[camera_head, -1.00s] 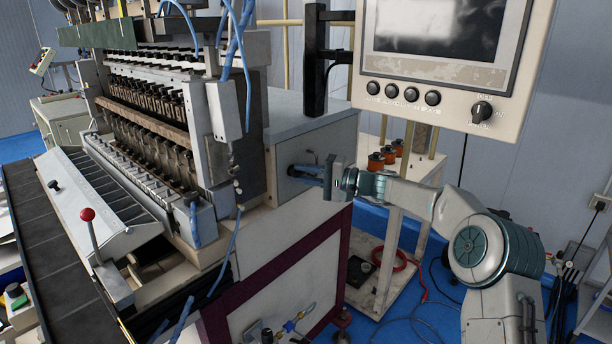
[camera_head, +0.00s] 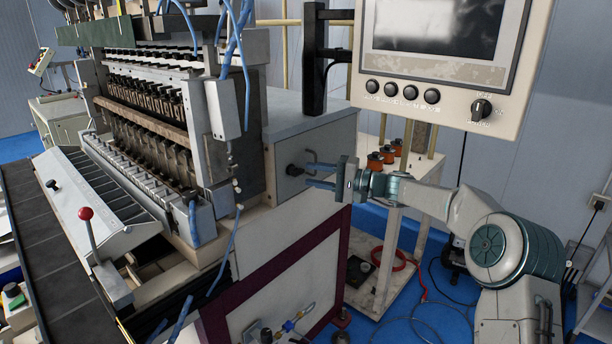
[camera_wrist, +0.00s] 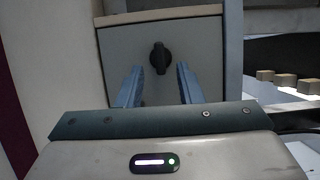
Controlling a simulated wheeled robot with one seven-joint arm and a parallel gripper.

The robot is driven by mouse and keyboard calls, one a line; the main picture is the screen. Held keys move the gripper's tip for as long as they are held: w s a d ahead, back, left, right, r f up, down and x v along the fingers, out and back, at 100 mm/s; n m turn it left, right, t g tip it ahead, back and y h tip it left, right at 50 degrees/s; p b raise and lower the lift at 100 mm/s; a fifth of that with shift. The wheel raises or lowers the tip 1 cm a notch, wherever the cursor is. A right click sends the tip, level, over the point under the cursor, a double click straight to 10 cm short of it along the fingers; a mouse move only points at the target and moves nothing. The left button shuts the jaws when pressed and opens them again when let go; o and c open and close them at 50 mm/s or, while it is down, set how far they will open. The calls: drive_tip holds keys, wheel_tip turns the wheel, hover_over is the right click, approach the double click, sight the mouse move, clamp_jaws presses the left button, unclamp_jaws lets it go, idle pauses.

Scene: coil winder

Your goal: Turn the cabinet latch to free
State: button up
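The cabinet latch (camera_wrist: 160,58) is a small black knob on a grey panel. In the wrist view it stands upright, beyond my fingertips and between their lines. In the head view the latch (camera_head: 293,170) shows as a dark knob on the side panel of the winding machine, left of my gripper. My gripper (camera_wrist: 158,82) has two blue fingers held apart with nothing between them. In the head view my gripper (camera_head: 313,174) points left at the panel, with its fingertips a little short of the latch.
A control screen box (camera_head: 450,75) hangs above my arm. A white cart (camera_head: 385,225) with orange spools (camera_head: 376,162) stands behind the arm. A red-knobbed lever (camera_head: 86,214) is at the left.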

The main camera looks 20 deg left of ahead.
drive_tip(key=d, duration=1)
drive_tip(key=shift+d+b, duration=0.25)
drive_tip(key=shift+b, duration=0.1)
drive_tip(key=s+d+f+h+p, duration=0.1)
drive_tip(key=s+d+h+p, duration=0.1)
drive_tip(key=s+h, duration=0.35)
drive_tip(key=s+d+f+h+p, duration=0.1)
drive_tip(key=s+d+h, duration=0.15)
drive_tip(key=s, duration=0.55)
drive_tip(key=s+d+t+h+p, duration=0.2)
drive_tip(key=s+d+h+p, duration=0.3)
drive_tip(key=s+d, duration=1.7)
drive_tip(key=s+h, duration=0.2)
drive_tip(key=h, duration=0.3)
drive_tip(key=shift+f+t, duration=0.2)
drive_tip(key=shift+t, duration=0.2)
drive_tip(key=shift+c, duration=0.4)
